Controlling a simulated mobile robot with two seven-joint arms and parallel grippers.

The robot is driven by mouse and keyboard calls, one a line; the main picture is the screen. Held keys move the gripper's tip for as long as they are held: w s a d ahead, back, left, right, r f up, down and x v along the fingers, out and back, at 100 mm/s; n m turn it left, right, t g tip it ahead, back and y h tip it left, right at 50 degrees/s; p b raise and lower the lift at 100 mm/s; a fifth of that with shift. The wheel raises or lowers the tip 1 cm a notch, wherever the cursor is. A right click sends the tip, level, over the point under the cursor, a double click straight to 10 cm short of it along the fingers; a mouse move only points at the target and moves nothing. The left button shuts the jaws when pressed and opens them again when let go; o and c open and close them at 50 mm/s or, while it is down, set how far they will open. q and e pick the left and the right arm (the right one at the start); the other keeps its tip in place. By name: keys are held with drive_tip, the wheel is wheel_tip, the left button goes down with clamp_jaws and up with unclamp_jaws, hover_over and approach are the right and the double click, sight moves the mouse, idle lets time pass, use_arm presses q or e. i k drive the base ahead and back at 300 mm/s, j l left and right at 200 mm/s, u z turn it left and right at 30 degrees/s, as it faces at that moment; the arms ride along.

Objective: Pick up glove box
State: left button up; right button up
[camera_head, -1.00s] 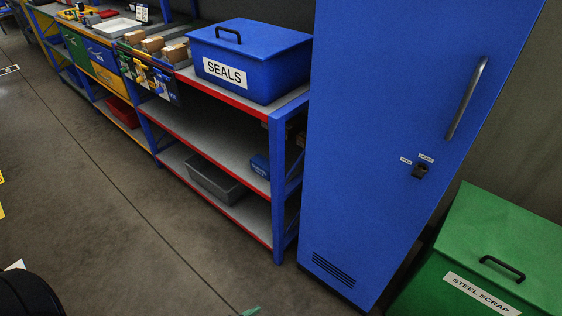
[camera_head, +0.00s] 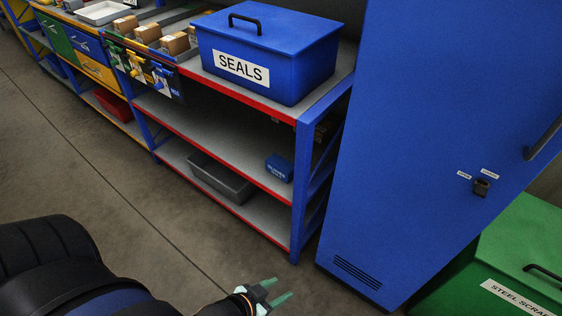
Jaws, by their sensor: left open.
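A small blue box with white lettering, which looks like the glove box (camera_head: 279,168), sits on the middle shelf of the blue rack, near its right end. Its lettering is too small to read surely. My left gripper (camera_head: 275,293) is at the bottom of the picture, with pale green fingers apart and nothing between them. It is in front of the rack, lower in the picture than the box and well apart from it. My right gripper does not show.
The rack's right post (camera_head: 299,205) stands close to the box. A blue SEALS bin (camera_head: 268,58) is on the top shelf, and a grey tray (camera_head: 220,177) is below. A tall blue cabinet (camera_head: 430,130) and a green steel scrap bin (camera_head: 520,250) stand at right. The floor (camera_head: 110,190) is clear.

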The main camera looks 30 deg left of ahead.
sight(277, 166)
drive_tip(key=i+j+z, duration=0.15)
drive_tip(key=j, duration=0.8)
drive_tip(key=j+z, duration=0.15)
drive_tip(key=j, duration=0.75)
drive_tip(key=i+j, duration=0.1)
drive_tip(key=j, duration=0.8)
drive_tip(key=i+j, duration=0.1)
drive_tip(key=j, duration=0.8)
drive_tip(key=i+j, duration=0.1)
drive_tip(key=j, duration=0.8)
drive_tip(key=i, duration=0.45)
